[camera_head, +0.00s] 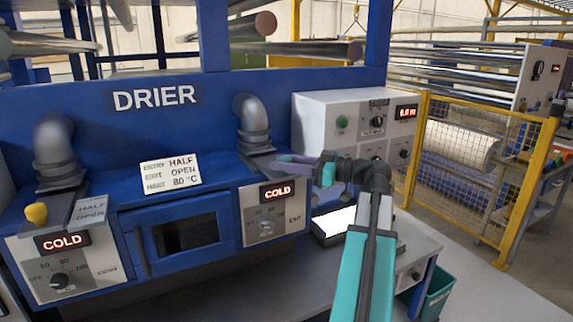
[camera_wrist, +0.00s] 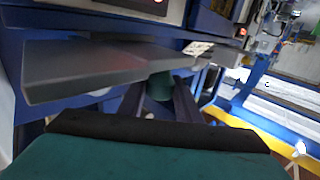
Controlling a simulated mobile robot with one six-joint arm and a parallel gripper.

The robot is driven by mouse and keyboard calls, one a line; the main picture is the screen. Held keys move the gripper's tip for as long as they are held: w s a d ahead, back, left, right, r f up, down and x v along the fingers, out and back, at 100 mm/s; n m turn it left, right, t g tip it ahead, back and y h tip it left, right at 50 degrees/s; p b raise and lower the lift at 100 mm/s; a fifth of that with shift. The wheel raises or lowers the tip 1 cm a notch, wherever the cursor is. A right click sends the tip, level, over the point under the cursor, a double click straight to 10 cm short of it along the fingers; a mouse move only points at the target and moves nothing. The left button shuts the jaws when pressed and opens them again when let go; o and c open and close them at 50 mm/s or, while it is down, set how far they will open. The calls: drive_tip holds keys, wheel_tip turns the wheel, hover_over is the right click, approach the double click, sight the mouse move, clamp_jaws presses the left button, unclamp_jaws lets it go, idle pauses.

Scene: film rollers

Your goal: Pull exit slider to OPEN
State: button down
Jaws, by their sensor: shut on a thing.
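The exit slider is a flat grey plate (camera_head: 262,165) under the right-hand pipe of the blue drier (camera_head: 200,120). In the wrist view the long grey plate (camera_wrist: 100,68) spans the upper left. My gripper (camera_head: 318,168) is at its right end, beyond the drier's front corner. In the wrist view the two dark fingers of my gripper (camera_wrist: 160,95) stand on either side of a green knob (camera_wrist: 161,86) below the plate and are shut on it. My gripper and arm hide part of the slider's end, and I cannot read its marks.
The entry slider's yellow knob (camera_head: 37,213) is at the left, beside a HALF/OPEN label. A note (camera_head: 170,174) reads entry half, exit open, heat 80 °C. Two panels show COLD. A white control box (camera_head: 340,118) and a yellow fence (camera_head: 470,150) stand to the right.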

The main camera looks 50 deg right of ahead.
drive_tip(key=shift+s+f, duration=0.1)
drive_tip(key=c, duration=1.6)
unclamp_jaws()
drive_tip(key=o, duration=0.3)
drive_tip(key=shift+s, duration=0.35)
drive_tip(key=shift+w+a, duration=0.1)
drive_tip(key=shift+w, duration=0.2)
drive_tip(key=b+v, duration=0.4)
drive_tip(key=v, duration=1)
drive_tip(key=shift+s, duration=0.1)
